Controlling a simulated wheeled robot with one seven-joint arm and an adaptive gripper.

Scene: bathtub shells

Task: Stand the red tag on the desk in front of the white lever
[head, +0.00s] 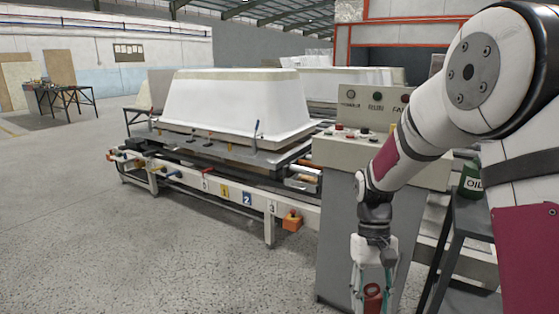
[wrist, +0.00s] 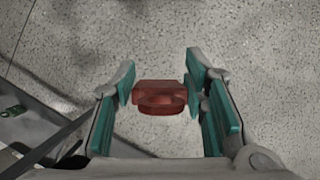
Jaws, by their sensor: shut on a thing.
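My gripper (head: 373,288) hangs pointing down at the lower right of the head view, in front of the grey desk and below its top. It is shut on the red tag (wrist: 160,97), which sits between the teal finger pads in the wrist view, with speckled floor beneath. The tag also shows low in the head view (head: 372,292). The control desk (head: 334,152) has a cream top with several small knobs and a raised lamp panel. I cannot make out a white lever on it; my arm covers the desk's right part.
A white tub shell (head: 235,103) rests on a long bench with numbered plates (head: 247,199), left of the desk. A green oil can (head: 472,180) stands on a dark stand right of the desk. An orange box (head: 292,222) hangs at the bench leg.

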